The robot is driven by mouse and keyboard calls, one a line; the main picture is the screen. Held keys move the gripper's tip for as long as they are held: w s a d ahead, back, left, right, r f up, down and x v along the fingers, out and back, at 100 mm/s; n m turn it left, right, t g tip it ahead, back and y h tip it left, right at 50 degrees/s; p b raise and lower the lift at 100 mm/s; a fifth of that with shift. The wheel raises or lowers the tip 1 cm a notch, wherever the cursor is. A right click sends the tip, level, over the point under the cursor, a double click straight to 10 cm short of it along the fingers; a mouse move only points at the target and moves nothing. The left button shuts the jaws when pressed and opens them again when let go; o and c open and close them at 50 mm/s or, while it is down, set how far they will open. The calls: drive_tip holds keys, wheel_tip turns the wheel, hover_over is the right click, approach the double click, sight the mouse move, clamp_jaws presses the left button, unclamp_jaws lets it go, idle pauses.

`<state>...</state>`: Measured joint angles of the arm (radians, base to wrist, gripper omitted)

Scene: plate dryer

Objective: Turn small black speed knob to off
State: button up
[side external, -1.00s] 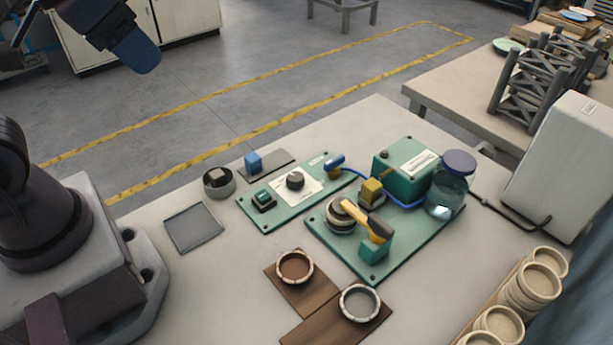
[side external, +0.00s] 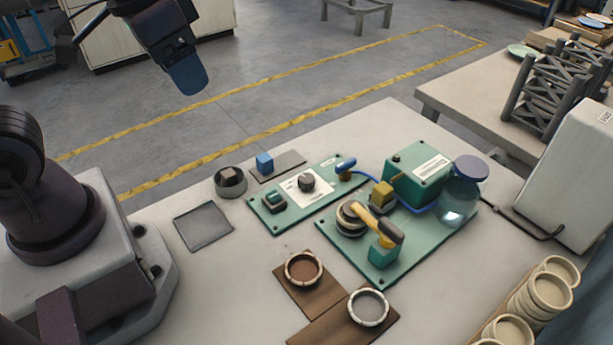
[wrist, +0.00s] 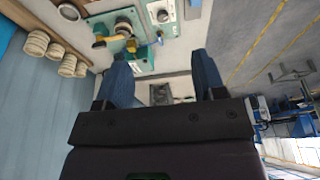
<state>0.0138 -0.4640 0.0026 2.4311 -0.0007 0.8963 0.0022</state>
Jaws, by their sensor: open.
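The small black knob (side external: 306,182) sits on a white dial plate on the green control panel (side external: 275,222). Its pointer setting is too small to read. The knob also shows at the top of the wrist view (wrist: 163,15). My gripper (side external: 187,80) is high at the upper left in the side view, well away from the knob and apart from everything. In the wrist view its two blue fingers (wrist: 163,78) are spread with nothing between them.
A dark green switch (side external: 274,202) and a blue-handled part (side external: 346,166) flank the knob. A green base with a yellow lever (side external: 378,222), a green box (side external: 418,170) and a glass jar (side external: 459,200) stand to the right. A blue block (side external: 264,163) lies behind the panel.

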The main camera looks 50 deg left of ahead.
drive_tip(key=w+f+m+g, duration=0.2)
drive_tip(key=w+f+g, duration=0.1)
drive_tip(key=w+f, duration=0.55)
drive_tip(key=m, duration=0.4)
approach(307, 177)
wheel_tip(307, 177, down, 10)
drive_tip(key=shift+f, duration=0.1)
drive_tip(key=c, duration=0.9)
